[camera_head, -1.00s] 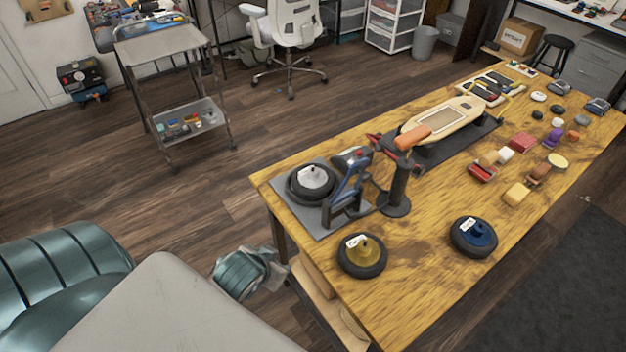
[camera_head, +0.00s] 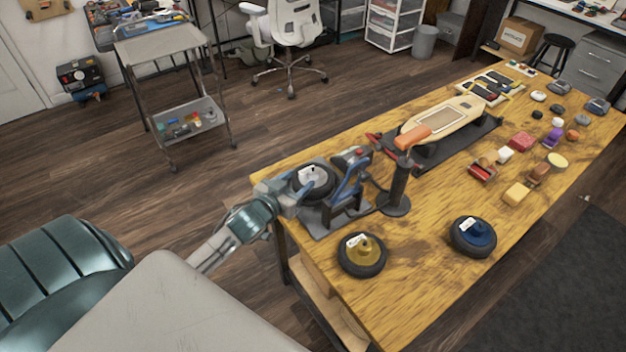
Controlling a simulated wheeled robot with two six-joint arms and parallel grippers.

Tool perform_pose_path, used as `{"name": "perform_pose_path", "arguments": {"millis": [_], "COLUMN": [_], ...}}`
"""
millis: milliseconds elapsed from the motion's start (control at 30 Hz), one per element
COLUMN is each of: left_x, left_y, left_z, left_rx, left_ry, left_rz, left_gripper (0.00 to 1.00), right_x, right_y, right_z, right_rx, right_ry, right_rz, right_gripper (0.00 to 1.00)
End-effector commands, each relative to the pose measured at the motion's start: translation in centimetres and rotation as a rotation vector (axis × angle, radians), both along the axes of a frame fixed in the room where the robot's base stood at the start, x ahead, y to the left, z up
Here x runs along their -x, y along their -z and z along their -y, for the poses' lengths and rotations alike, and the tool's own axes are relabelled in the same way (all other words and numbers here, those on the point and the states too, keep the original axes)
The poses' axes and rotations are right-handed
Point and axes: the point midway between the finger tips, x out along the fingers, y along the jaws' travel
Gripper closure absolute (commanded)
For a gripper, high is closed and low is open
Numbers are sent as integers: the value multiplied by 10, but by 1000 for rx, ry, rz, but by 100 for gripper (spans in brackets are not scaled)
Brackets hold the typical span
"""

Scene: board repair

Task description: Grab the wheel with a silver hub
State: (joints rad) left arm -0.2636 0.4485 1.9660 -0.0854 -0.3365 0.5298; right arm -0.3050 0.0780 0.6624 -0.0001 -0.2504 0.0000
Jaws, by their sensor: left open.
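The wheel with a silver hub (camera_head: 313,177) is a black tire with a white label on its hub. It lies on a dark grey plate (camera_head: 322,229) at the near left corner of the wooden table, beside a blue and black clamp-like tool. My left gripper (camera_head: 292,190) is at the wheel's left side, open, its fingers at or very near the tire's edge. Whether they touch it, I cannot tell. A gold-hubbed wheel (camera_head: 362,255) and a blue-hubbed wheel (camera_head: 473,237) lie on the bare table in front. My right gripper does not show.
The blue tool (camera_head: 349,189) stands right of the silver-hubbed wheel. A black post with an orange top (camera_head: 397,185) stands further right. A skateboard deck (camera_head: 443,119) lies on a black mat behind. Small coloured parts are spread over the far right of the table.

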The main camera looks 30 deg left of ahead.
Motion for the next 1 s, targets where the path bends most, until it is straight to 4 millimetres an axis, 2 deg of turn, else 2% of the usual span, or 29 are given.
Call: {"name": "perform_pose_path", "arguments": {"millis": [100, 367, 633, 933, 967, 1000], "left_x": [-16, -34, -70, -75, -75, -75], "left_y": [3, 7, 17, 20, 20, 20], "left_z": [0, 2, 5, 5, 5, 5], "left_rx": [2, 2, 0, -2, -1, -1], "left_ry": [-2, -1, -2, -1, -1, -1], "left_rz": [0, -1, -1, -3, -3, -3], "left_gripper": [46, 46, 46, 46, 48, 56], "right_x": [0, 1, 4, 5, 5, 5], "right_y": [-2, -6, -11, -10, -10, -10], "right_z": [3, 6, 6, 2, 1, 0], "right_rx": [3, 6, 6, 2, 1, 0], "right_ry": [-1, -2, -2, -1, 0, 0], "right_rz": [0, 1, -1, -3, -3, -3], "right_gripper": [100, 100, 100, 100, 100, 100]}}
